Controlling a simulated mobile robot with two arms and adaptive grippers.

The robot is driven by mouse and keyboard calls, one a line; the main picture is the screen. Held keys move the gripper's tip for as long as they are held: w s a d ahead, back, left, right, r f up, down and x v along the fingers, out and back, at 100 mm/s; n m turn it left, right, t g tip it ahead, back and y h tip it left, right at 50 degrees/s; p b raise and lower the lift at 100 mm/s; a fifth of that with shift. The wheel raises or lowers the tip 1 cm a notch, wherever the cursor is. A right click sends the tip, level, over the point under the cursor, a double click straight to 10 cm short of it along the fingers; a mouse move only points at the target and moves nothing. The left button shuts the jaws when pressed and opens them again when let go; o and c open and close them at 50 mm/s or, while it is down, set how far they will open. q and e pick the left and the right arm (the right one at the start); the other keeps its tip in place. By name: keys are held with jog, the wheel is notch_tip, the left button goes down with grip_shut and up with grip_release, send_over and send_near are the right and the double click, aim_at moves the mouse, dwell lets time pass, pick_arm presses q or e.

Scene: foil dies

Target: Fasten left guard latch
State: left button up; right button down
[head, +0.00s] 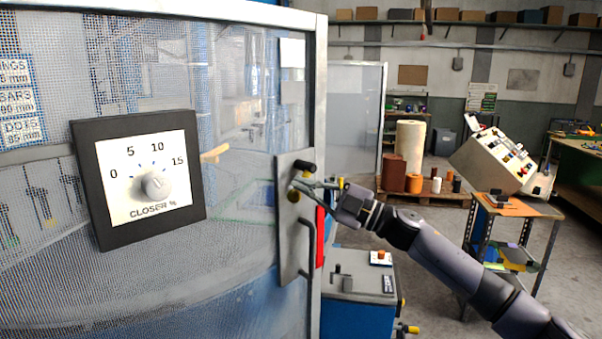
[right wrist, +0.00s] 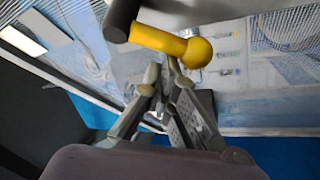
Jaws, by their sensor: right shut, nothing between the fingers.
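The guard latch is on a grey plate (head: 289,245) at the right edge of the mesh guard door, with a dark cylinder at its top and a bent grey handle below. Its yellow knob (right wrist: 197,52) on a yellow bar shows large in the right wrist view, joined to a dark cylinder (right wrist: 119,18). My right gripper (head: 298,185) is shut and empty in front of the plate, partly covering the yellow part in the head view. In the wrist view the fingertips (right wrist: 167,78) lie just below the yellow bar; I cannot tell whether they touch it. My left gripper is out of view.
A dial box (head: 147,178) marked CLOSER is on the mesh door at left. A red strip (head: 320,237) runs beside the plate. A blue cabinet (head: 360,285) stands below my right arm. A control console (head: 497,160) and a cart are further right.

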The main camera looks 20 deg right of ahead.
jog(key=n, duration=0.1)
jog(key=d+f+n+g+p, duration=0.1)
jog(key=n, duration=0.1)
jog(key=d+f+n+g+p, duration=0.1)
jog(key=n, duration=0.1)
jog(key=shift+w+d+f+h, duration=0.1)
jog(key=shift+w+d+h, duration=0.1)
jog(key=shift+w+h, duration=0.15)
jog(key=shift+g, duration=0.3)
dwell(0.5)
